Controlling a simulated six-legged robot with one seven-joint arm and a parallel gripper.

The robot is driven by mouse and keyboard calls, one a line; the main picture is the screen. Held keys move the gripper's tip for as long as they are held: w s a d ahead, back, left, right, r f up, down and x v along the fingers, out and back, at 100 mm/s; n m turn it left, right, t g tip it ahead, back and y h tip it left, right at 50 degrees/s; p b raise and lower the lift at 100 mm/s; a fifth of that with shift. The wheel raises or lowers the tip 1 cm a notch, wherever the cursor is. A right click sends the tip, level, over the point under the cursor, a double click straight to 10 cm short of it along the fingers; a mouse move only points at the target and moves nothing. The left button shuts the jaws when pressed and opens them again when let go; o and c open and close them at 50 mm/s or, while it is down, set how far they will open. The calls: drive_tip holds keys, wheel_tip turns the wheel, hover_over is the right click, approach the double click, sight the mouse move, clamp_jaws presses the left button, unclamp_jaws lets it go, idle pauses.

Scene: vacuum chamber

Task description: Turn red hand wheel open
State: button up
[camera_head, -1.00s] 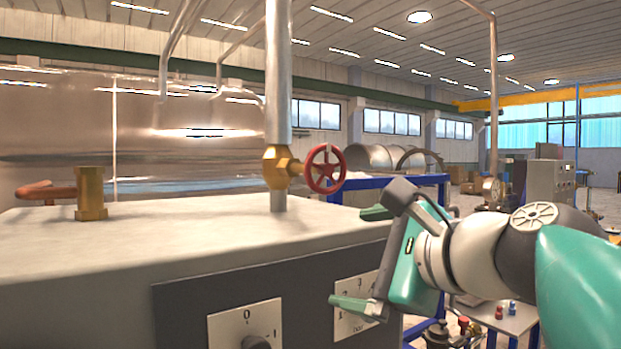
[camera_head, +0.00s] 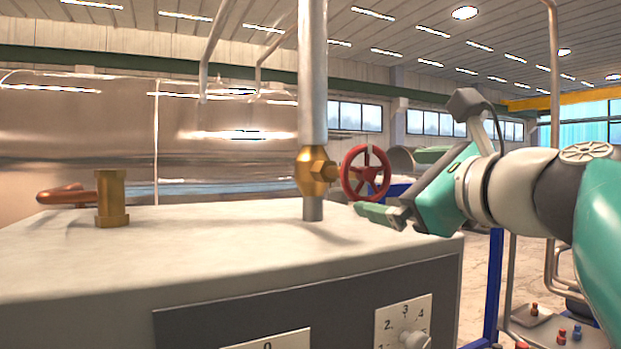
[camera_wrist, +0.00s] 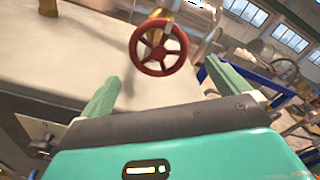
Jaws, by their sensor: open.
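The red hand wheel (camera_head: 365,173) is mounted on a brass valve body (camera_head: 312,171) on a vertical grey pipe (camera_head: 313,70). It faces right in the head view, and a light mark shows at the top of its rim. My gripper (camera_head: 395,183) is just right of the wheel, with its fingers spread and nothing between them. In the wrist view the wheel (camera_wrist: 158,47) stands ahead of the gap between the green fingertips (camera_wrist: 165,85), a little above them. The fingers look apart from the rim.
A pale cabinet top (camera_head: 220,245) lies below the wheel. Another brass fitting (camera_head: 112,198) with a copper pipe stands at left on it. A dial plate (camera_head: 404,322) is on the cabinet's dark front. A large shiny tank (camera_head: 70,130) stands behind.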

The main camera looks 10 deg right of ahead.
sight(371, 177)
drive_tip(key=x, duration=0.6)
drive_tip(key=shift+a+r, duration=0.15)
drive_tip(key=shift+w+a, duration=0.1)
drive_tip(key=shift+w, duration=0.5)
drive_tip(key=shift+s, duration=0.25)
drive_tip(key=shift+w, duration=0.15)
drive_tip(key=shift+c, duration=1.3)
drive_tip(key=c, duration=0.6)
